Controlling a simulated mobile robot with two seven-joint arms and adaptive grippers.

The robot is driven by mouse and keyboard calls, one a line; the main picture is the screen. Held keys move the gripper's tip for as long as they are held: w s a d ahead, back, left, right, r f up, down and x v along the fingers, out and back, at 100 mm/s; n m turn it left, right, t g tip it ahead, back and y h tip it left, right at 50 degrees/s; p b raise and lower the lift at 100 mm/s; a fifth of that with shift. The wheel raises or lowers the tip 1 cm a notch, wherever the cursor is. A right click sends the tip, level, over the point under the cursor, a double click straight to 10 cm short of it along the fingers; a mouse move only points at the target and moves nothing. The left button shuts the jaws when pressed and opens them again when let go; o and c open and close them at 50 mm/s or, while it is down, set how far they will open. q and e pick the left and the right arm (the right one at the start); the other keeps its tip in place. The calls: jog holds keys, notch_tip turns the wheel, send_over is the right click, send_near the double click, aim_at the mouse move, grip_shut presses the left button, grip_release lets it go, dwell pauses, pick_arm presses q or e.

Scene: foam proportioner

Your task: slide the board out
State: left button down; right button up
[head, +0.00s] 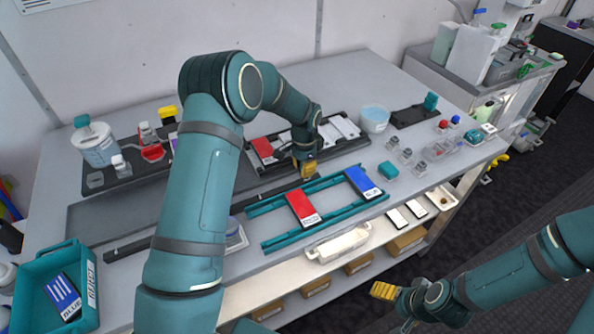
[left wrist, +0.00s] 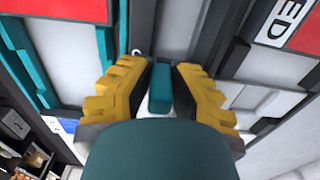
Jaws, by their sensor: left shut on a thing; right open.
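My left gripper (head: 306,170) is between the dark tray and the teal rail frame. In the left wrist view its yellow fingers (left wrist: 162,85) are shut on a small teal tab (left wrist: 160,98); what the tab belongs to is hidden. A red board (head: 302,208) and a blue board (head: 363,184) lie across the teal rail frame (head: 268,244), apart from each other. Which board the task means, I cannot tell. My right gripper (head: 384,291) is open and empty, off the table's front edge at lower right.
The dark tray (head: 283,166) behind holds a red card (head: 261,149) and white cards (head: 348,127). A teal reject bin (head: 34,300) with a blue card stands at front left. Small bottles (head: 406,155) stand at right.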

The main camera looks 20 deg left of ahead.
pick_arm(q)
jog(key=shift+d, duration=0.2)
jog(key=c, duration=1.4)
grip_release()
jog(key=shift+o, duration=1.1)
jog(key=shift+w, duration=0.2)
jog(key=shift+r, duration=0.2)
notch_tip(320, 180, up, 12)
jog(key=shift+f, duration=0.2)
